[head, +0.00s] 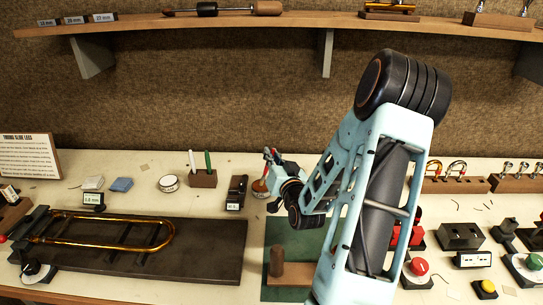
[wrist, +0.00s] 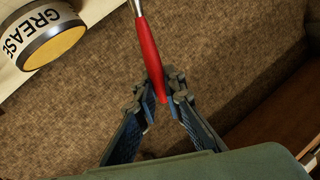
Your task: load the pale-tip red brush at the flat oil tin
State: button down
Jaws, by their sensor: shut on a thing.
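My gripper (wrist: 165,88) is shut on a red brush (wrist: 149,50), holding it by its handle. A silver ferrule shows at the top edge of the wrist view; the bristle tip is out of frame, so its colour cannot be seen. In the head view my gripper (head: 272,162) is above the back of the bench, with a bit of red showing. An orange-brown tin (head: 260,188) is just below it, partly hidden. A tin lettered GREASE (wrist: 50,35) is in the wrist view's upper left. A low round white tin (head: 168,183) is further left; its label is unreadable.
A wooden block (head: 203,179) holding a white and a green handle stands left of my gripper. A dark stand (head: 237,190) is close beside it. A brass slide (head: 110,225) lies on a dark board at left. A shelf (head: 270,22) crosses above.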

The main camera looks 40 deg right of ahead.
jog(key=shift+f, duration=0.1)
jog(key=shift+r+p, duration=2.1)
jog(key=shift+r, duration=1.5)
